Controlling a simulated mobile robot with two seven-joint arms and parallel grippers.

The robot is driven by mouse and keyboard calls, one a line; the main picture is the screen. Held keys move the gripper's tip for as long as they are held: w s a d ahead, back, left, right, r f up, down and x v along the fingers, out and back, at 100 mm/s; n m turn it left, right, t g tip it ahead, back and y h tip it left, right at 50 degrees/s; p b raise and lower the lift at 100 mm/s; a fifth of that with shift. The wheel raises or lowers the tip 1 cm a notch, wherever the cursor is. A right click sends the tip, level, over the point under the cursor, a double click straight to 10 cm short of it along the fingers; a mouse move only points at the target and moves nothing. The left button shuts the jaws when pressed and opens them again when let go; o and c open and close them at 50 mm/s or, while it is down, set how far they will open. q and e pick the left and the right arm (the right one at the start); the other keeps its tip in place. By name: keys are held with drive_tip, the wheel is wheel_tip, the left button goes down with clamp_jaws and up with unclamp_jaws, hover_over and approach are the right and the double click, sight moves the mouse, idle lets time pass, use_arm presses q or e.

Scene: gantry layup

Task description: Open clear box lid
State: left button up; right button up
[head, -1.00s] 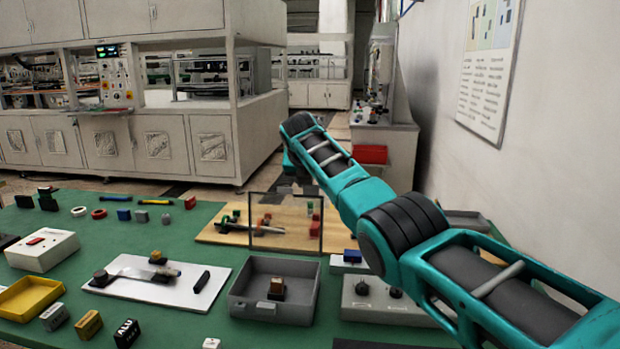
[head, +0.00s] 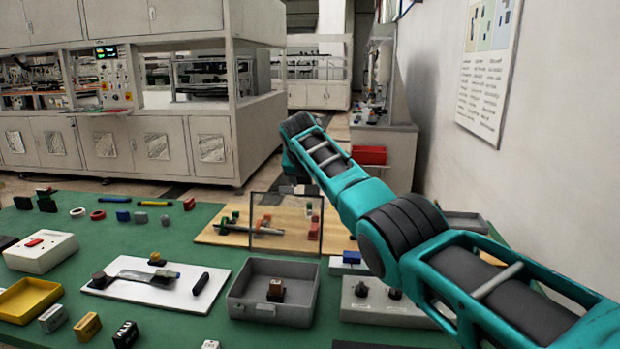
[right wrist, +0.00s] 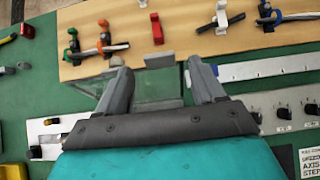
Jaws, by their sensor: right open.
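The clear lid (head: 286,222) stands upright, a see-through pane with a dark frame, along the back of the open grey box (head: 271,307). A small brown block (head: 276,289) sits inside the box. My right arm reaches over from the right, and its gripper is mostly hidden behind the arm and lid in the head view. In the right wrist view my right gripper (right wrist: 162,74) is open, its two fingers apart. A small grey tab (right wrist: 159,60) shows between the fingertips; I cannot tell whether they touch it. My left gripper is not in view.
A wooden board (head: 212,236) with clips and tools lies behind the lid. A white tray (head: 126,290) is left of the box. A grey knob panel (head: 385,313) is on its right. A yellow bin (head: 32,298) stands at far left. Green table shows between them.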

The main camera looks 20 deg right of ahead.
drive_tip(key=v, duration=1.3)
